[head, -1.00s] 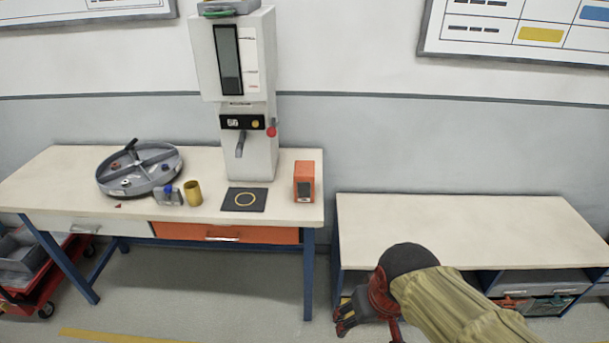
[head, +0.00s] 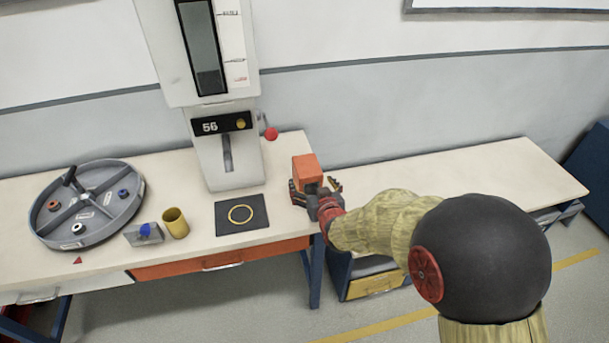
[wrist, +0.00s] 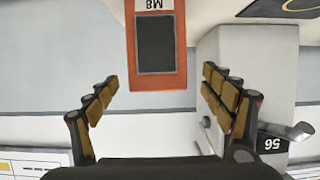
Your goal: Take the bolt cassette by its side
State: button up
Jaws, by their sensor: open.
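The bolt cassette is an orange box (head: 306,167) at the right end of the workbench. In the wrist view the cassette (wrist: 181,50) is upside down, with a dark window and an "M8" label. My gripper (head: 313,192) is open at the cassette's near side, and its fingers partly cover the cassette's lower part in the head view. In the wrist view my gripper (wrist: 160,78) has its fingers apart, one to each side of the cassette's outline, with visible gaps. I see no contact; how deep the cassette sits between the fingertips is unclear.
A white press-like machine (head: 228,150) stands behind and left of the cassette. A dark mat (head: 222,224) with a yellow ring (head: 240,214) lies left of it. A yellow cup (head: 175,223) and a round grey tray (head: 92,238) are farther left. A lower bench (head: 470,185) extends right.

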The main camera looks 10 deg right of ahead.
aim_at(307, 171)
jog(key=shift+w+r, duration=0.25)
jog(key=b+x, duration=0.2)
jog(key=x, duration=0.4)
jog(key=shift+w+d+f, duration=0.15)
jog(key=shift+w+f, duration=0.1)
jog(key=shift+w, duration=0.1)
jog(key=shift+w+b, duration=0.3)
jog(key=shift+w, duration=0.1)
jog(key=shift+c, duration=1.2)
jog(key=c, duration=1.6)
jog(key=shift+r, duration=0.15)
jog(key=shift+c, duration=0.5)
jog(key=shift+r, duration=0.1)
